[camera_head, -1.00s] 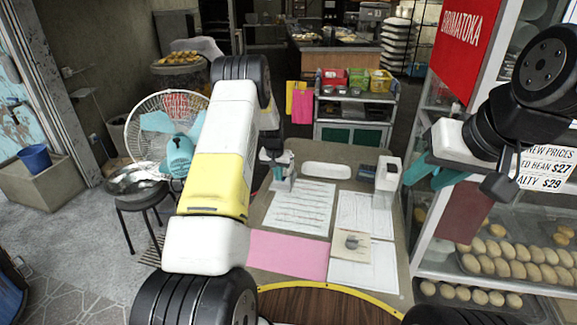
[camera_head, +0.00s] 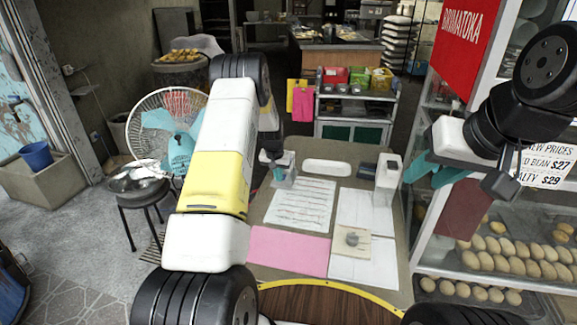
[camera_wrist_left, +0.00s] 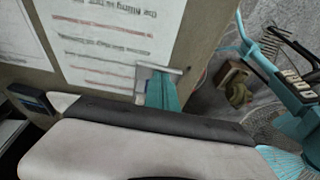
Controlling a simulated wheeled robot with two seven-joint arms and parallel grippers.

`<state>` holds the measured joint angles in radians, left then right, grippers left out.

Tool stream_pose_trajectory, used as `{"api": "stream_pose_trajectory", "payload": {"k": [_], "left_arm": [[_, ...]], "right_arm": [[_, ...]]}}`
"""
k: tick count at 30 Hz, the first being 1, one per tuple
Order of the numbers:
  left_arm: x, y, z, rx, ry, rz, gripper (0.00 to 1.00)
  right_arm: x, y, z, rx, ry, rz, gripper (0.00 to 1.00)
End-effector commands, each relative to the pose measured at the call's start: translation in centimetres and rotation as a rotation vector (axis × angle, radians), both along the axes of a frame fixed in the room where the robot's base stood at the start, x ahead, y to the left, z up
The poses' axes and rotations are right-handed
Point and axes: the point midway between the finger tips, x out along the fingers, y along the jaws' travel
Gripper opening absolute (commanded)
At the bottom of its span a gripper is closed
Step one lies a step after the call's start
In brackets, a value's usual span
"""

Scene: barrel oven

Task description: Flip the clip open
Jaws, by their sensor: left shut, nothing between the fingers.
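A small pale bracket-like piece (camera_head: 290,168), which may be the clip, stands at the far left of the desk, behind a printed sheet (camera_head: 300,204). It also shows in the left wrist view (camera_wrist_left: 146,71), beside the sheet's edge. My left gripper (camera_head: 278,174) is shut with nothing between its teal fingers. Its fingertips (camera_wrist_left: 160,82) are right at the pale piece; I cannot tell whether they touch it. The fingers hide part of it. My right gripper (camera_head: 424,180) hangs at the right, away from the desk papers, with its teal fingers apart and empty.
The desk holds a pink sheet (camera_head: 288,251), white papers (camera_head: 365,266), a white tray (camera_head: 327,167) and a white upright box (camera_head: 387,180). A fan (camera_head: 168,130) stands to the left. A bread display case (camera_head: 510,255) stands to the right.

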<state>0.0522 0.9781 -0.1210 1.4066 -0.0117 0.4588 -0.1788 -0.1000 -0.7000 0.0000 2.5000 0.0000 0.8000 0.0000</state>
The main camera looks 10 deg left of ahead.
Motion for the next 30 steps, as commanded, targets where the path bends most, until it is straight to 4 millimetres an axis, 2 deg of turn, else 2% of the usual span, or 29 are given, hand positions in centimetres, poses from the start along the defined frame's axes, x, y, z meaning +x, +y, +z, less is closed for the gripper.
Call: {"api": "stream_pose_trajectory", "payload": {"k": [8, 15, 30], "left_arm": [[-0.7, 0.1, -0.9, 0.000, 0.001, 0.000, 0.00], [-0.7, 0.1, -0.9, 0.000, 0.000, -0.001, 0.00], [0.8, -0.1, -0.2, 0.000, -0.001, -0.001, 0.00]], "right_arm": [[0.0, 0.0, 0.0, 0.000, 0.000, 0.000, 0.36], [0.0, 0.0, 0.0, 0.000, 0.000, 0.000, 0.36], [0.0, 0.0, 0.0, 0.000, 0.000, 0.000, 0.36]]}}
